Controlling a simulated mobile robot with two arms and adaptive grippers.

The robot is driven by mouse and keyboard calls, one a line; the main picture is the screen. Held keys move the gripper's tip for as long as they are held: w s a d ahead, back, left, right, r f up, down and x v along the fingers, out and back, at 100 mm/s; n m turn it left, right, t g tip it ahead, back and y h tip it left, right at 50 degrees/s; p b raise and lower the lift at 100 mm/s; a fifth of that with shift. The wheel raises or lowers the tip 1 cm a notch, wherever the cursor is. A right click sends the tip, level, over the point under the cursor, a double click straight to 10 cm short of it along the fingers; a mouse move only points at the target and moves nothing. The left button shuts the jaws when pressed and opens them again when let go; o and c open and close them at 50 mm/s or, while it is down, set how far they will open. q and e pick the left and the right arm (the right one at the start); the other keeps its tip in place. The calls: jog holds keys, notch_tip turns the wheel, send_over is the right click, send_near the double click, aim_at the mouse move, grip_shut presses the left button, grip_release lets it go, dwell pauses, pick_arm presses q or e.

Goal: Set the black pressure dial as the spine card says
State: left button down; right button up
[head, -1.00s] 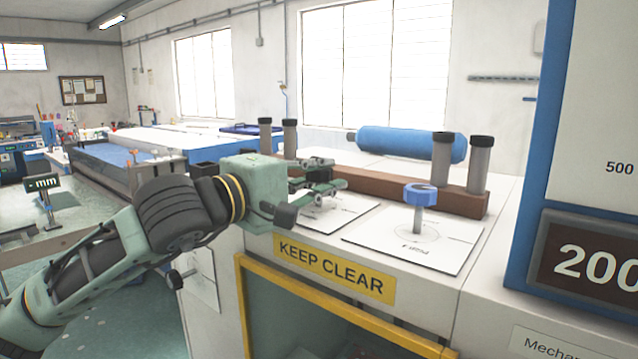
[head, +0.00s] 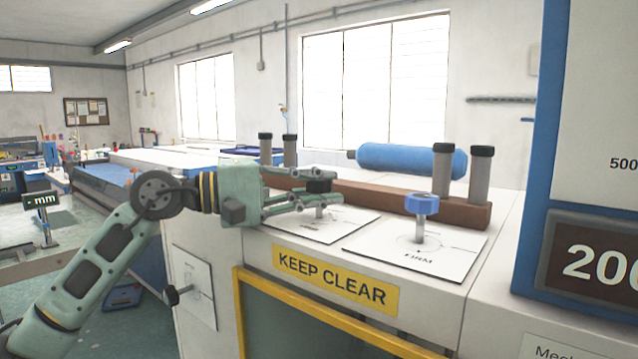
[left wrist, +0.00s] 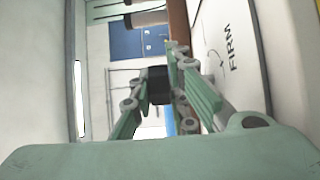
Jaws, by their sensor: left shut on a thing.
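The black dial (head: 319,186) stands on a short post above a white card (head: 335,232) on the machine top. My left gripper (head: 318,193) reaches in from the left, its fingers closed on the dial from the side. In the left wrist view the black dial (left wrist: 159,86) sits between the two fingers (left wrist: 160,92). Lettering reading "FIRM" (left wrist: 231,48) lies on a white card at the right there. The small print on the black dial's card is illegible in the head view. I cannot identify the spine card. My right gripper is out of view.
A blue dial (head: 421,204) stands to the right on its own card (head: 455,250), marked FIRM. Behind are a brown bar (head: 375,200), grey posts (head: 480,174) and a blue roller (head: 405,159). A blue-framed display (head: 540,230) blocks the right.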

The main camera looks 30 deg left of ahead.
pick_arm(q)
jog(key=shift+m+g+h, duration=0.3)
jog(key=shift+m, duration=0.1)
jog(key=c, duration=1.7)
grip_release()
jog(key=shift+s+a+f, duration=0.1)
jog(key=shift+s+a, duration=0.4)
jog(key=shift+a, duration=0.05)
jog(key=v, duration=1)
jog(key=shift+s+a, duration=0.2)
jog(key=shift+s, duration=0.05)
